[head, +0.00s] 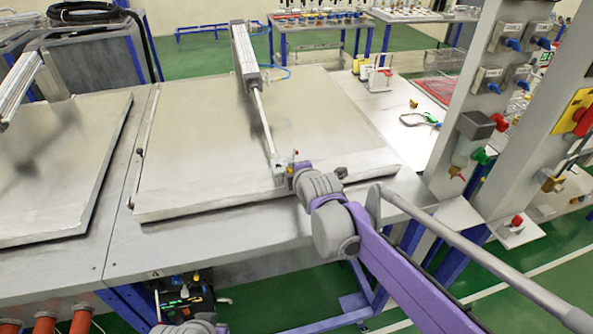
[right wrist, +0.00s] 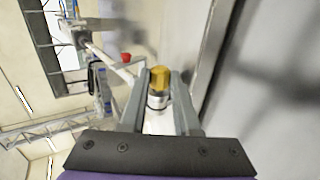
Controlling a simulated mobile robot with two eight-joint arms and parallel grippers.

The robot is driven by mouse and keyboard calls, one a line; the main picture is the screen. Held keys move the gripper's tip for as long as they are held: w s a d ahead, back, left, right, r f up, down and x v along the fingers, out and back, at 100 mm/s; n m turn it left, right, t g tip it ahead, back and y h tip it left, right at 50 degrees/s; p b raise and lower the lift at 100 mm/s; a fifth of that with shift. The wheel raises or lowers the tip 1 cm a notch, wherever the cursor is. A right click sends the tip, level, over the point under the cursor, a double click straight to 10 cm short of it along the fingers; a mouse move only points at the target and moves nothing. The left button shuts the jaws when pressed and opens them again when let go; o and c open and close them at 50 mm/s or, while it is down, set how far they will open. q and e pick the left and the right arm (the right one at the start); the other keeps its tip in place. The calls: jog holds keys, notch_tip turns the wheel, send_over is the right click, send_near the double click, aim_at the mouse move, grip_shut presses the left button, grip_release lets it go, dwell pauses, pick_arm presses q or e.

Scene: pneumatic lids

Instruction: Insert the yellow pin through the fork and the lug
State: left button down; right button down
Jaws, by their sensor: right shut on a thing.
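My right gripper (head: 290,175) is at the front edge of the large flat lid (head: 210,150), beside the fork and lug (head: 279,168) at the lower end of the cylinder rod (head: 262,120). In the right wrist view my right gripper (right wrist: 161,80) is shut on the yellow pin (right wrist: 159,78), a gold-yellow head above a silver body. Its lower end is hard to make out. My fingers and wrist hide much of the fork area in the head view, so I cannot tell whether the pin is in the holes.
The pneumatic cylinder (head: 243,55) stands tilted over the lid. A second lid (head: 60,170) lies at the left. A grey post (head: 465,100) with valves rises at the right.

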jog(key=shift+a, duration=0.2)
jog(key=c, duration=0.6)
grip_release()
jog(key=shift+s+f, duration=0.1)
jog(key=shift+o, duration=0.2)
jog(key=shift+s, duration=0.1)
jog(key=v, duration=1)
jog(key=shift+s+r, duration=0.25)
jog(key=shift+r, duration=0.1)
jog(key=shift+d, duration=0.1)
